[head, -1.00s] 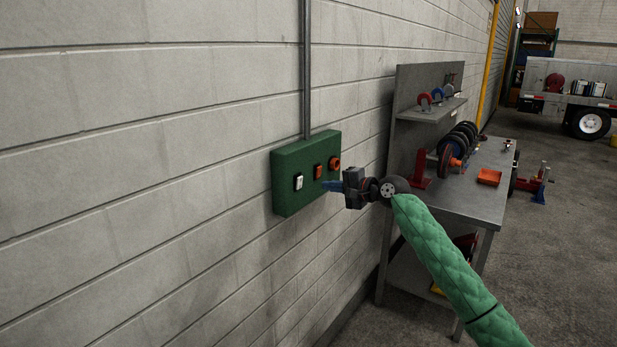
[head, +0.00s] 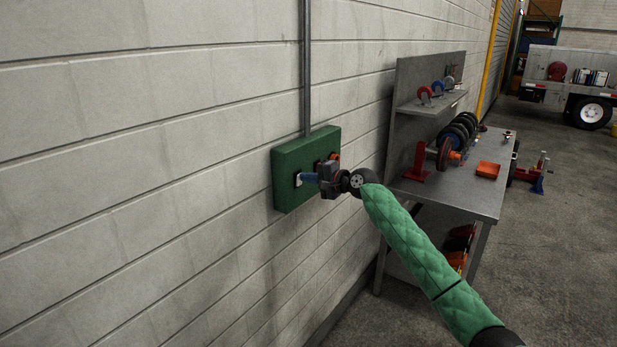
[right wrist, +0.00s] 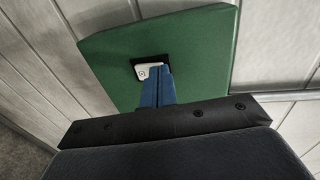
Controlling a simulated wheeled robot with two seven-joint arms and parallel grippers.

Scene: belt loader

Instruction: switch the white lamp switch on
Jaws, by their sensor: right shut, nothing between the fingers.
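The white lamp switch (head: 298,180) sits at the left of the green control box (head: 286,198) on the wall. It also shows in the right wrist view (right wrist: 148,71), in a dark frame, partly hidden by my blue fingers. My right gripper (head: 303,177) is shut and empty, with its fingertips at the switch. The right wrist view shows the fingertips (right wrist: 157,72) over the switch's right part; I cannot tell whether they touch it. My left gripper is not in view.
An orange-red control (head: 334,157) shows at the box's right; my gripper hides the middle one. A grey conduit (head: 307,70) runs up from the box. A grey workbench (head: 465,197) with wheels and an orange tray (head: 488,170) stands to the right.

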